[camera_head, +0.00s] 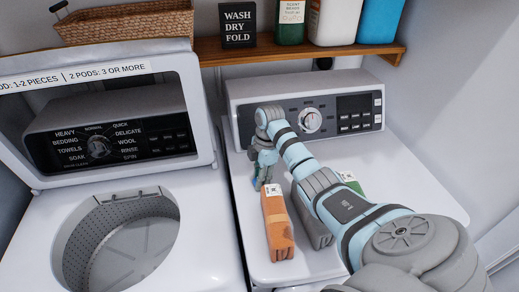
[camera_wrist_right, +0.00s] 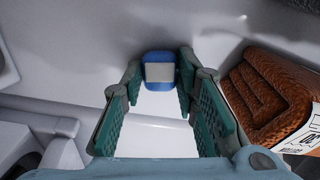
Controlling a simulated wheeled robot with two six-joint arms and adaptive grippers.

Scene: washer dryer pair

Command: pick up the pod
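The pod (camera_wrist_right: 159,71) is a small blue block with a pale face, lying on the white dryer top in the right wrist view. My right gripper (camera_wrist_right: 160,75) points down at it with its two green-padded fingers apart. The pod is between the fingertips, close to both, and I cannot tell whether either finger touches it. My left gripper is out of view.
An orange-brown package (camera_head: 277,227) with a white label stands close in front of my right gripper. A grey package (camera_head: 317,232) and a green one are partly hidden by my right arm. The open washer (camera_head: 205,235) is on the left. A wooden shelf (camera_head: 270,53) holds bottles behind.

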